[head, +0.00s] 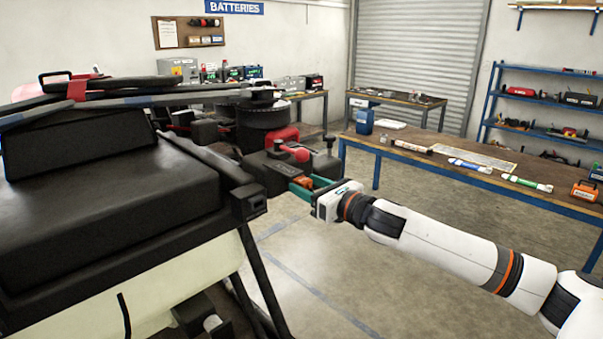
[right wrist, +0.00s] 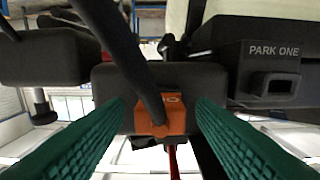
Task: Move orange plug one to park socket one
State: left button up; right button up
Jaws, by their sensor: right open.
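The orange plug (head: 302,181) sits at the dark motor block on the drone's arm. In the right wrist view the orange plug (right wrist: 163,115) is at the centre against a dark block, with a thick black cable running across it. My right gripper (head: 308,187) is open, and its teal fingers stand on either side of the plug, with visible gaps in the right wrist view (right wrist: 160,118). The park socket labelled PARK ONE (right wrist: 274,75) is to the right of the plug, and its rectangular opening looks empty. My left gripper is not in view.
The large black drone body (head: 110,200) fills the left side. A wooden workbench (head: 470,170) with tools stands at the right, before a blue shelf (head: 540,105). A battery bench stands behind the drone. The floor between is open.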

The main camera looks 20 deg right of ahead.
jog(key=shift+w, duration=0.15)
jog(key=shift+p, duration=0.6)
dwell(1.0)
jog(key=shift+c, duration=0.3)
grip_shut()
jog(key=shift+f, duration=0.1)
jog(key=shift+b+v, duration=0.3)
jog(key=shift+v, duration=0.7)
jog(key=shift+b+v, duration=1)
jog(key=shift+v, duration=1)
